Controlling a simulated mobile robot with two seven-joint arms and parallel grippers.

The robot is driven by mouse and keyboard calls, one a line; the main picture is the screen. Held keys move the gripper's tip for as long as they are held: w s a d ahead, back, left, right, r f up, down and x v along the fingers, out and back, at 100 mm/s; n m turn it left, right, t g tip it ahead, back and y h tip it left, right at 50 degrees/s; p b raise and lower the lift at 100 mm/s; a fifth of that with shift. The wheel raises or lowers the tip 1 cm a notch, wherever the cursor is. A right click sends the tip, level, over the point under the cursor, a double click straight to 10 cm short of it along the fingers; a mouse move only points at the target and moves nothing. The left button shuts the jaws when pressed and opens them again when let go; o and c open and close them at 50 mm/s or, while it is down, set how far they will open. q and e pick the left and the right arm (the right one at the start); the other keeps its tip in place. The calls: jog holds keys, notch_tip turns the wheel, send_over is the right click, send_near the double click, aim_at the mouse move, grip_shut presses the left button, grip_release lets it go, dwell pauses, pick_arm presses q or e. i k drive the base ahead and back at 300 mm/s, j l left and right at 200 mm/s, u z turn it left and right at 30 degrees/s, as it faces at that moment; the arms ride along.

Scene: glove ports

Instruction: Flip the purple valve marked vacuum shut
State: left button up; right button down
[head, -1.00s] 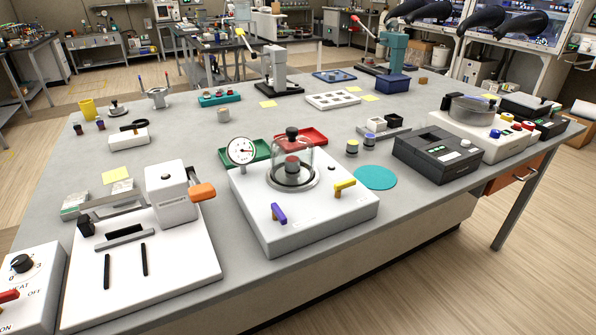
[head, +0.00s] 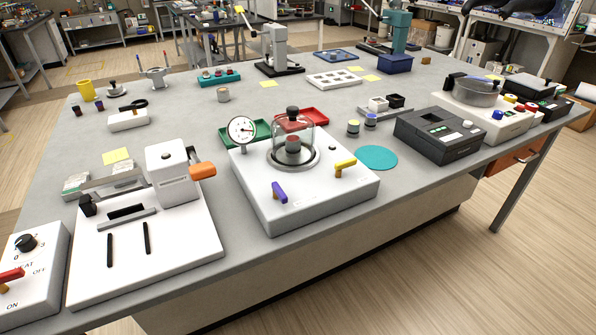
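The purple valve (head: 279,192) is a small lever handle on the front left of the top of a white box-shaped vacuum unit (head: 310,211). Its handle slants from upper left to lower right. Its marking is too small to read. A yellow valve handle (head: 345,166) sits to its right on the same top. A clear bell jar (head: 293,141) with a black knob stands behind them, with a red and grey item inside. A round dial gauge (head: 242,130) stands at the back left corner. Neither of my grippers is in view.
To the left is a white device with an orange handle (head: 202,170). At the far left is a control box with a red switch (head: 11,276). A dark grey instrument (head: 439,137) and a teal disc (head: 376,157) lie to the right. The tabletop before the unit is clear.

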aim_at(278, 192)
jog(key=k+z, duration=0.5)
jog(key=z, duration=0.25)
